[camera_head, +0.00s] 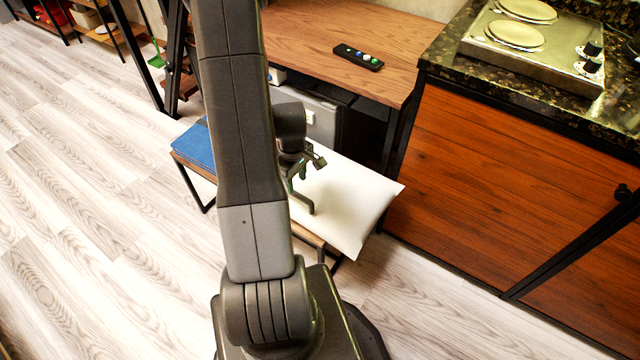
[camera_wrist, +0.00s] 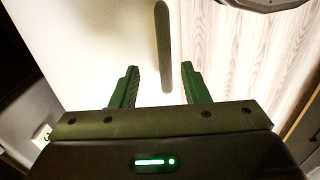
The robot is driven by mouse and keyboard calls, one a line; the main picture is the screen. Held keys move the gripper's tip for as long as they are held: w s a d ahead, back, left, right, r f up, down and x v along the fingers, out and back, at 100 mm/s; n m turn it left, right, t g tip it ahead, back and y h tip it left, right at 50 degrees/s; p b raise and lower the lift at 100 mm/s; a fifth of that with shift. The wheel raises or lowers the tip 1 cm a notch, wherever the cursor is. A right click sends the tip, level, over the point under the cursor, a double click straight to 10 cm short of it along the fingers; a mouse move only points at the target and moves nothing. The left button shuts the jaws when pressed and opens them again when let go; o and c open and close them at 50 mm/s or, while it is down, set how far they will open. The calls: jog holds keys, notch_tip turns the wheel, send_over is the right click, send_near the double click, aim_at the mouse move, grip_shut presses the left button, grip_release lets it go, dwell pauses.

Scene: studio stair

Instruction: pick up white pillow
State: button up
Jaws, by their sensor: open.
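The white pillow (camera_head: 350,205) lies on a low wooden bench (camera_head: 306,236) with a dark frame, partly hidden behind my arm in the head view. My gripper (camera_head: 303,190) is over the pillow, pointing down, with its fingers apart. In the wrist view the pale pillow surface (camera_wrist: 85,50) fills the left and middle. My gripper's two green fingers (camera_wrist: 159,84) are spread there with nothing held between them. I cannot tell whether the fingertips touch the pillow.
A blue flat item (camera_head: 195,146) lies at the bench's left end. Behind stands a wooden desk (camera_head: 330,35) with a black button box (camera_head: 358,57). A cabinet (camera_head: 500,190) with a stove top (camera_head: 535,50) stands to the right. Light wooden floor (camera_head: 90,200) is clear at left.

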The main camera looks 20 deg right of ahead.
jog(key=f, duration=0.4)
jog(key=shift+s+a+f+b, duration=0.15)
jog(key=shift+a+f+b, duration=0.15)
jog(key=shift+f+b, duration=0.1)
grip_shut()
dwell(1.0)
